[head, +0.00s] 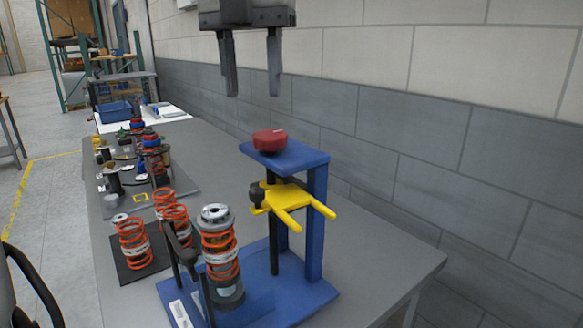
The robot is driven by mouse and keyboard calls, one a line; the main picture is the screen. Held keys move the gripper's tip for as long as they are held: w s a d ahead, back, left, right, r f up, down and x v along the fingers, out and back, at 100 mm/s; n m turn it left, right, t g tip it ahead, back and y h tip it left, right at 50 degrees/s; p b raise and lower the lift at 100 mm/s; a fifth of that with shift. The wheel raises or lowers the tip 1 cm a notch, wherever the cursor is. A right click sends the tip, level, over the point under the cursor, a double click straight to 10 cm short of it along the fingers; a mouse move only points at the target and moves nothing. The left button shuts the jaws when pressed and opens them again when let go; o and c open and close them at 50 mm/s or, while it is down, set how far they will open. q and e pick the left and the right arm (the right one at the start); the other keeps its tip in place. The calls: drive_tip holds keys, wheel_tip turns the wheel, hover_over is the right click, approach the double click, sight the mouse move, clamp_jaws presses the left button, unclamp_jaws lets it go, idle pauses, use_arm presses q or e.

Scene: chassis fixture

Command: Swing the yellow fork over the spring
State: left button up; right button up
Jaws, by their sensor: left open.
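The yellow fork (289,198) is mounted on the blue press frame (315,235). Its two prongs point to the lower right, away from the spring. The orange spring (220,258) stands upright on the blue base, left of the fork, with a grey metal cap on top. The fork is not over it. My left gripper (253,94) hangs at the top, fingers pointing down, open and empty. In the picture it is above the frame and touches nothing. My right gripper is not in view.
A red knob (270,140) sits on the frame's top plate. Black posts (182,255) stand left of the spring. More orange springs (133,244) stand on a dark mat (140,272). Several small parts lie farther back. A block wall (400,130) runs along the right; the table's right end (395,255) is clear.

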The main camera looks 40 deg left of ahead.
use_arm(q)
approach(257, 189)
wheel_tip(257, 189, down, 9)
drive_tip(key=shift+d+r+b, duration=0.15)
drive_tip(key=shift+b, duration=0.2)
clamp_jaws()
